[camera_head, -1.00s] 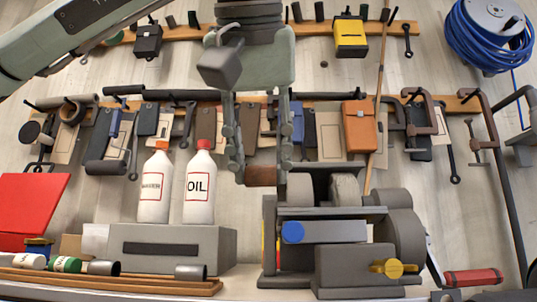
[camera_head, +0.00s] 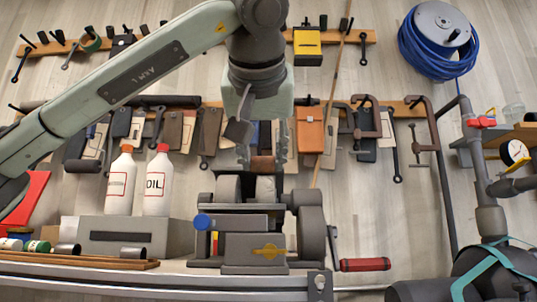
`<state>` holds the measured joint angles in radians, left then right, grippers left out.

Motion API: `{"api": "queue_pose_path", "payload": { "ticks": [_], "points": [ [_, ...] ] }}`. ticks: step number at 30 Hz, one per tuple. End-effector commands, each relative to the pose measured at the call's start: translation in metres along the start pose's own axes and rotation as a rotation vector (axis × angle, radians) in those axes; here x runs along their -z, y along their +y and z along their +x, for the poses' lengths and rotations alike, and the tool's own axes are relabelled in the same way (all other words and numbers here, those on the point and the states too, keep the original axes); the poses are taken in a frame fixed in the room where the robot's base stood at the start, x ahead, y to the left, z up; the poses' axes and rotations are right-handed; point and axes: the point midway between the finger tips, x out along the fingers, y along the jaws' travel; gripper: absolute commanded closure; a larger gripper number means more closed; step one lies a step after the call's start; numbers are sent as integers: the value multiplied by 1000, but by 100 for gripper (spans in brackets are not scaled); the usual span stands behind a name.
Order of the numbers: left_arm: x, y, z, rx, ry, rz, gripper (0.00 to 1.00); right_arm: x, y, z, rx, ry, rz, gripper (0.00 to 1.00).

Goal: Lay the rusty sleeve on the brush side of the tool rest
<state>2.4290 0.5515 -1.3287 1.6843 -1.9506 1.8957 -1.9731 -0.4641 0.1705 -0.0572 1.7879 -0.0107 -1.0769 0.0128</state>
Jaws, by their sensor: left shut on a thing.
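The rusty sleeve (camera_head: 262,164) is a short brown cylinder held level between the fingers of my left gripper (camera_head: 262,160). The gripper points down and is shut on it. The grey bench grinder (camera_head: 255,247) stands on the bench below, with a left wheel (camera_head: 228,187) and a right wheel (camera_head: 266,188) side by side. The sleeve appears just above and behind the right wheel, apart from it. I cannot tell clearly which wheel is the brush, and the tool rest is not distinct among the grinder's grey parts. My right gripper is not in view.
Two white bottles, one an oil bottle (camera_head: 157,182), stand on a grey box (camera_head: 135,233) left of the grinder. A wooden tray (camera_head: 80,260) holds cans. Pipework with a gauge (camera_head: 515,152) fills the right side.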

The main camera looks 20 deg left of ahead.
Motion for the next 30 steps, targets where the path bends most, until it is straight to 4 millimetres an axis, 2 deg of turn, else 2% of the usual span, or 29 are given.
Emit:
{"api": "queue_pose_path", "payload": {
  "ticks": [8,21,30],
  "points": [
    [0,-2,13,4,8,-3,98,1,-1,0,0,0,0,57],
    [-6,-3,63,5,7,-3,98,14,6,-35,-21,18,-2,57],
    [-21,-2,83,3,9,-1,98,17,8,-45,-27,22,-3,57]
  ]
}}
